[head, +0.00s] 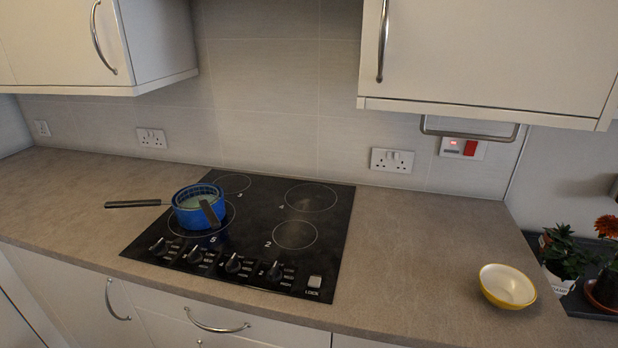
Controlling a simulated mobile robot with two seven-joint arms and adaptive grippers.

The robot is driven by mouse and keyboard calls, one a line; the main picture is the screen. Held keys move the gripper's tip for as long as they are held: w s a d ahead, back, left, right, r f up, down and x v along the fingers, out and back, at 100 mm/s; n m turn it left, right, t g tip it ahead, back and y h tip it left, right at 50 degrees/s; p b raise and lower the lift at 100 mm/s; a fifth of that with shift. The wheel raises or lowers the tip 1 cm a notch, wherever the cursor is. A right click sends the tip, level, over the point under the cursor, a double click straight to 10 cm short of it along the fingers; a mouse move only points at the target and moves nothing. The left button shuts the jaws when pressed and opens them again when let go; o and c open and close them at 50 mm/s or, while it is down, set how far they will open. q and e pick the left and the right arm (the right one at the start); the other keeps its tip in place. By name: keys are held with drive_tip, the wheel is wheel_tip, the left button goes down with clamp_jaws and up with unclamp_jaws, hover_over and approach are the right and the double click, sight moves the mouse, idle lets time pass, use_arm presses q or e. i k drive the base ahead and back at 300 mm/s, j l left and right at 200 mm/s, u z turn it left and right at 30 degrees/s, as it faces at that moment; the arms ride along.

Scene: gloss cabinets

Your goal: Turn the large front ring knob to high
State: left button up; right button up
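A black glass hob (262,222) is set into the worktop. Along its front edge is a row of several dark knobs, including the leftmost knob (158,246), a second knob (195,255), a third knob (233,263) and the rightmost knob (275,271). Small white markings sit beside them, too small to read. The large front ring (230,216) is at the front left, partly hidden under a blue pan (188,219). I cannot tell from the markings which knob belongs to it. Neither of my grippers is in view.
The pan's dark handle (135,204) points left over the worktop, and another dark handle (209,213) points forward. A pale LOCK button (315,282) is right of the knobs. A yellow-rimmed bowl (507,286) stands at the right. The space before the knobs is clear.

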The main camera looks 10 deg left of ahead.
sight(160, 248)
drive_tip(key=u, duration=1.3)
drive_tip(key=z, duration=0.65)
drive_tip(key=j+z, duration=0.8)
drive_tip(key=z, duration=0.15)
drive_tip(key=j+z, duration=0.15)
drive_tip(key=j, duration=0.15)
drive_tip(key=k+j+z, duration=0.15)
drive_tip(key=j, duration=0.15)
drive_tip(key=k+j+z, duration=0.15)
drive_tip(key=j, duration=0.15)
drive_tip(key=k+j, duration=0.1)
drive_tip(key=j, duration=0.2)
drive_tip(key=k+j+z, duration=0.1)
drive_tip(key=j, duration=0.2)
drive_tip(key=k+j, duration=0.1)
drive_tip(key=j, duration=0.2)
